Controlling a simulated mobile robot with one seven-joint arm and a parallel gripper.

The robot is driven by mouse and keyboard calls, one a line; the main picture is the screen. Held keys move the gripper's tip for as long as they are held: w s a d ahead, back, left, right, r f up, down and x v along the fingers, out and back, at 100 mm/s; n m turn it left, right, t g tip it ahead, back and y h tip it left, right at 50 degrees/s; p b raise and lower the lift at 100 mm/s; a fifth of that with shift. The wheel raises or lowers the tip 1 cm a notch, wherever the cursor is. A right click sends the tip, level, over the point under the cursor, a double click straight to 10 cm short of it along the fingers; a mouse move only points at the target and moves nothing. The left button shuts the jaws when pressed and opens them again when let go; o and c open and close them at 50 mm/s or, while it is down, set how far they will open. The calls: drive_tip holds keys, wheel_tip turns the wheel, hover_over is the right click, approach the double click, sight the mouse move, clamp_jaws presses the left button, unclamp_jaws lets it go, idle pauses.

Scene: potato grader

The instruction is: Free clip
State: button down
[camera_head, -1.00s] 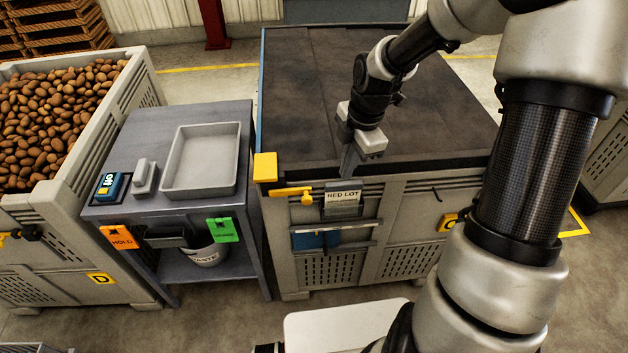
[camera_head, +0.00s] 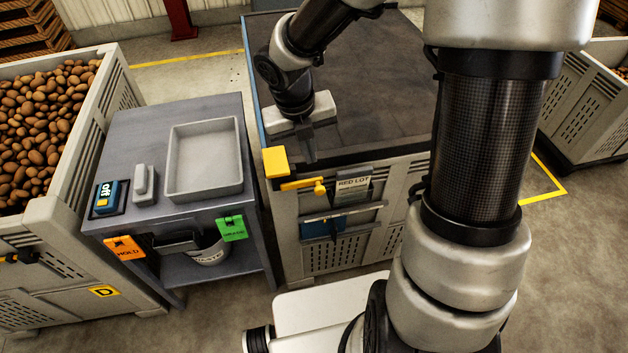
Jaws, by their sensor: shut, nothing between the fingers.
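The bin with the dark top (camera_head: 370,85) has a grey holder with a card lettered "RED LOT" (camera_head: 352,187) on its front. A yellow lever with a round knob (camera_head: 305,185) sits just left of the card. Which part is the clip, I cannot tell for sure. A yellow block (camera_head: 275,161) sits on the bin's front left corner. My gripper (camera_head: 308,157) points down above the front edge, right of the yellow block and above the lever. It is shut and empty, and appears apart from the card and lever.
Below the card, a rail (camera_head: 345,212) holds a blue piece (camera_head: 322,228). To the left, a grey table (camera_head: 125,140) bears a tray (camera_head: 203,196), a blue "off" switch (camera_head: 106,196) and orange (camera_head: 124,248) and green (camera_head: 232,228) tags. A potato bin (camera_head: 60,215) stands far left.

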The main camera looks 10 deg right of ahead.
sight(319, 189)
drive_tip(key=b+x, duration=0.4)
drive_tip(key=x, duration=1)
